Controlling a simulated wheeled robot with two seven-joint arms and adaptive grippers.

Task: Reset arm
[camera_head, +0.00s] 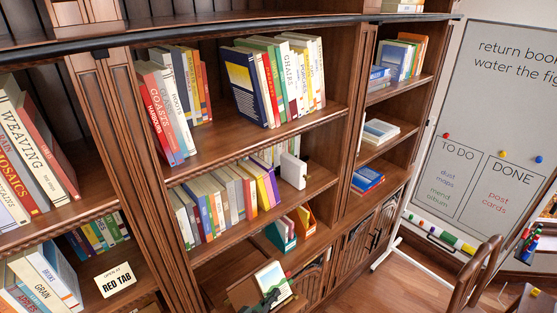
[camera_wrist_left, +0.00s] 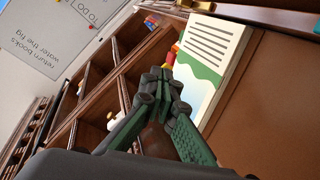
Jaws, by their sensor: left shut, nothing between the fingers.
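My left gripper shows small and dark (camera_head: 268,301) at the bottom of the head view, in front of a pale book with a green and blue picture (camera_head: 272,277). In the left wrist view my left gripper (camera_wrist_left: 165,85) has its dark green fingers closed together with nothing between them. The same kind of white book with a green band and dark lines (camera_wrist_left: 216,48) is just beyond and to the right of the fingertips. I cannot tell whether they touch it. My right gripper is in neither view.
A tall wooden bookcase (camera_head: 240,137) with rows of books fills the head view. A whiteboard (camera_head: 487,110) and a wooden chair (camera_head: 470,275) stand on the right. A brown wooden surface (camera_wrist_left: 265,110) lies close on the right in the wrist view. Open floor (camera_head: 400,285) shows at lower right.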

